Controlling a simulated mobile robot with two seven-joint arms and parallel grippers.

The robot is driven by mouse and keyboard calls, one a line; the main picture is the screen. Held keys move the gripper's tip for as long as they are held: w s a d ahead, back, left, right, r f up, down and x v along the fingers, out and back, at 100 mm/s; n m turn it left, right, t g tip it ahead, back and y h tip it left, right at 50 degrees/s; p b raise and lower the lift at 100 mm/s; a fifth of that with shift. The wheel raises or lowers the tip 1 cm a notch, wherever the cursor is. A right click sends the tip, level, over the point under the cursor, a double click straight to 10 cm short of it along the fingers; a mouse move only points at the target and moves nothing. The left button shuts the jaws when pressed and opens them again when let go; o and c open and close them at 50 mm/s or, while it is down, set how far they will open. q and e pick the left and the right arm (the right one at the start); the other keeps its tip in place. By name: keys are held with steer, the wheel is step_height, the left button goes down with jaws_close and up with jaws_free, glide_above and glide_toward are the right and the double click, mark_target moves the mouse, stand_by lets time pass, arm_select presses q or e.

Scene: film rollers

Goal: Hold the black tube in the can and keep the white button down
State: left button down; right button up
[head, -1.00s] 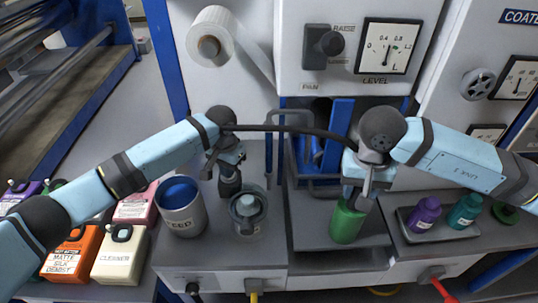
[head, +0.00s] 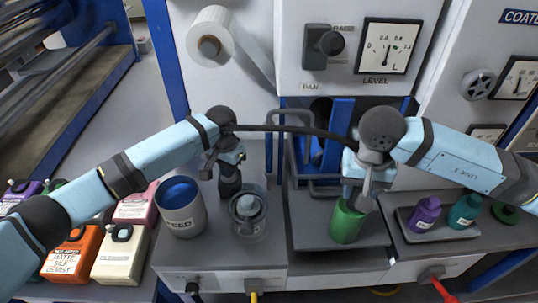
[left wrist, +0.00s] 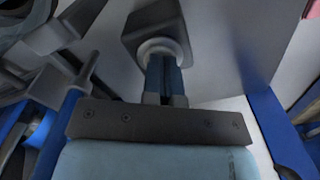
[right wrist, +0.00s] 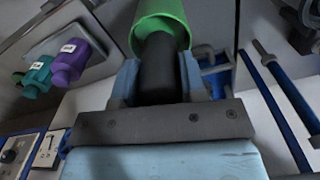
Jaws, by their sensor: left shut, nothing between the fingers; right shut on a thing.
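The green can (head: 346,226) stands upright on a grey shelf under the level gauge. My right gripper (head: 355,192) is above it, shut on the black tube (right wrist: 160,72). In the right wrist view the tube's far end is inside the mouth of the green can (right wrist: 160,14). My left gripper (head: 231,163) points down at a dark block (head: 230,188) behind the glass jar. In the left wrist view its closed, empty fingers (left wrist: 163,88) meet the white button (left wrist: 160,44) on that block and appear to touch it. How far the button is down is hidden.
The FEED can (head: 182,220) and a glass jar (head: 248,215) stand on the left shelf. A tray (head: 430,235) with purple and teal bottles is right of the green can. Bottles crowd the lower left.

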arm_select(q)
steer(key=shift+r, duration=3.5)
